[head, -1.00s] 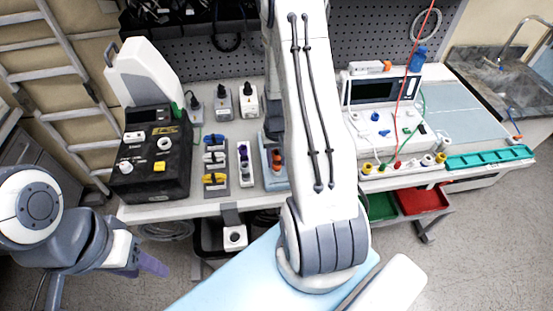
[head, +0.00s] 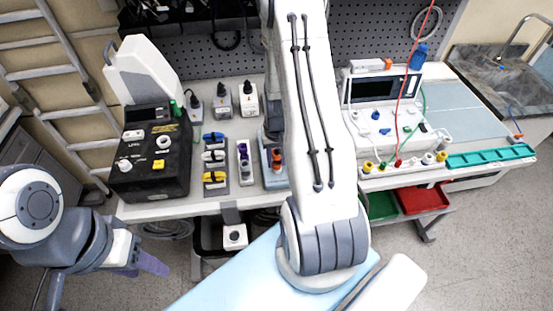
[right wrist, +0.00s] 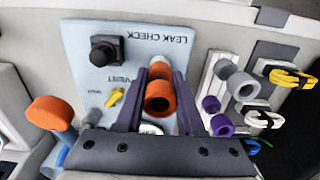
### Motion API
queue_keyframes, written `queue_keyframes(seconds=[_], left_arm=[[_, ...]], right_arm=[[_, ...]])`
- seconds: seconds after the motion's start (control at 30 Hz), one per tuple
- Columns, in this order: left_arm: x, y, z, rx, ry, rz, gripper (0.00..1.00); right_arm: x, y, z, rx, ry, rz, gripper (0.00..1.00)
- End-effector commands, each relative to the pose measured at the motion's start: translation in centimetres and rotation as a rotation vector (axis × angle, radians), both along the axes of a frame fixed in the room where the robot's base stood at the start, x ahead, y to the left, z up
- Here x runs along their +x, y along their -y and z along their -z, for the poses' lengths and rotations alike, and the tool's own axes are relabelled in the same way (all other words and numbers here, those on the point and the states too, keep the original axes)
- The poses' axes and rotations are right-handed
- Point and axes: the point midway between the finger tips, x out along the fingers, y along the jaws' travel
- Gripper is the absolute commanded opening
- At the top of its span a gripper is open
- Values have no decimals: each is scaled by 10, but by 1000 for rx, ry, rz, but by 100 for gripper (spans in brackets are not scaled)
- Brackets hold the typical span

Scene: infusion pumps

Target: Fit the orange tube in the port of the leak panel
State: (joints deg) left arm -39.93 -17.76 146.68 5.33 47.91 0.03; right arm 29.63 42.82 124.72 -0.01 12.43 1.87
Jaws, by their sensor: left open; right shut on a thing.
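The light-blue leak panel (right wrist: 95,72) fills the middle of the right wrist view, its LEAK CHECK lettering upside down. It bears a black knob (right wrist: 106,50) and a small yellow switch (right wrist: 115,97). My right gripper (right wrist: 159,74) is shut on the orange tube (right wrist: 158,106), whose open end faces the camera. The tube is over the panel. A pale ring shows just below it, but the port and the tube's far end are hidden. In the head view my right arm covers most of the panel (head: 268,180). My left gripper (head: 150,264) is open and empty, low at the left.
An orange-capped piece (right wrist: 50,113) is at the left. A black tester (head: 150,165) and a white device (head: 385,110) flank the bench area.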

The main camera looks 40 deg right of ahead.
Motion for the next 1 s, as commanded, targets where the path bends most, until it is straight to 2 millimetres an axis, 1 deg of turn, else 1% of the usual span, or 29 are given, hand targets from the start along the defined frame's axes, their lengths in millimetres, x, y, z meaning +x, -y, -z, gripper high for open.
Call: queue_keyframes(seconds=[0.47, 0.5, 0.57, 0.8, 0.87, 0.9, 1.0], left_arm=[[0, 0, 2, 0, 0, 0, 50], [0, 0, 2, 0, 0, -1, 50], [0, 0, 2, 0, 0, 0, 50], [0, 0, 2, 0, 0, 0, 50], [0, 0, 2, 0, 0, 0, 50], [0, 0, 2, 0, 0, 0, 50], [0, 0, 2, 0, 0, 0, 50]], right_arm=[[0, 0, 3, 0, 0, 0, 0], [0, 0, 3, 0, 0, 0, 48], [0, 0, 3, 0, 0, 0, 71], [0, 0, 3, 0, 0, 0, 72], [0, 0, 3, 0, 0, 0, 95], [0, 0, 3, 0, 0, 0, 100], [0, 0, 3, 0, 0, 0, 100]])
